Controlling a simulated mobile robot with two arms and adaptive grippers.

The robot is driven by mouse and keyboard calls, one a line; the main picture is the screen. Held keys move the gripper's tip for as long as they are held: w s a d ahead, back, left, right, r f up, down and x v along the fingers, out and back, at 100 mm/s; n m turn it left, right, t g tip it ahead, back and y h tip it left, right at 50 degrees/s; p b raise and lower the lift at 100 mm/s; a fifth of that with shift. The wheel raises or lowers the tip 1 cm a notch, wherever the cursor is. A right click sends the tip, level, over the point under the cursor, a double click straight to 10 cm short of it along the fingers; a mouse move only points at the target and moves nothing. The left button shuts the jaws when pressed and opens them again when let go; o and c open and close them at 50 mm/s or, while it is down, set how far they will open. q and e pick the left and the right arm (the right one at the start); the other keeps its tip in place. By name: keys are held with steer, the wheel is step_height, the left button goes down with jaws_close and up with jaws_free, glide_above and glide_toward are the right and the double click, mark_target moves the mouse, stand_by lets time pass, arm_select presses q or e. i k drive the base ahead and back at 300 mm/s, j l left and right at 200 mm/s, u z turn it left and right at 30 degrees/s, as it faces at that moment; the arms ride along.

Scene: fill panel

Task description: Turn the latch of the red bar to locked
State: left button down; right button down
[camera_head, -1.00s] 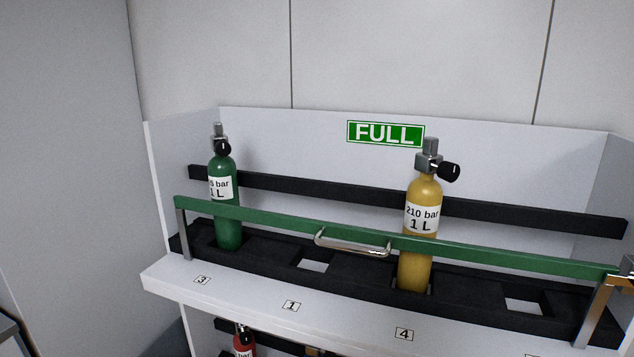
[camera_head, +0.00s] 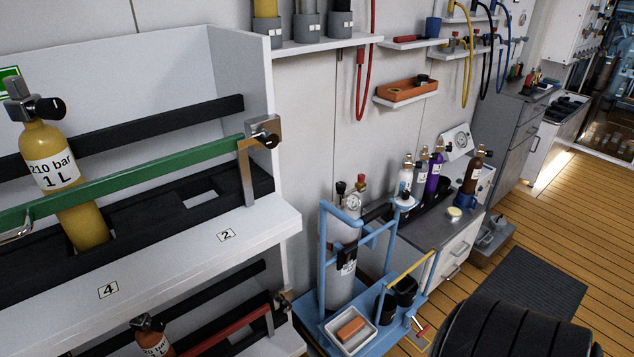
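The red bar (camera_head: 222,331) shows at the bottom of the head view, in front of the lower shelf. An orange-brown cylinder (camera_head: 152,338) stands behind it. At the bar's right end a dark latch (camera_head: 284,303) shows small by the shelf's edge; its setting cannot be told. Above it, the green bar (camera_head: 150,170) crosses the upper shelf, with its own metal latch (camera_head: 263,133) at the right end. Neither of my grippers is in the view.
A blue cart (camera_head: 375,325) with a grey cylinder (camera_head: 343,260) stands right of the rack. A counter (camera_head: 440,228) with several small cylinders is behind it. A large black rounded thing (camera_head: 510,330) fills the bottom right. Wooden floor (camera_head: 590,235) is open at the right.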

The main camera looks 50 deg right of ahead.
mark_target(284, 304)
steer(key=z, duration=1.2)
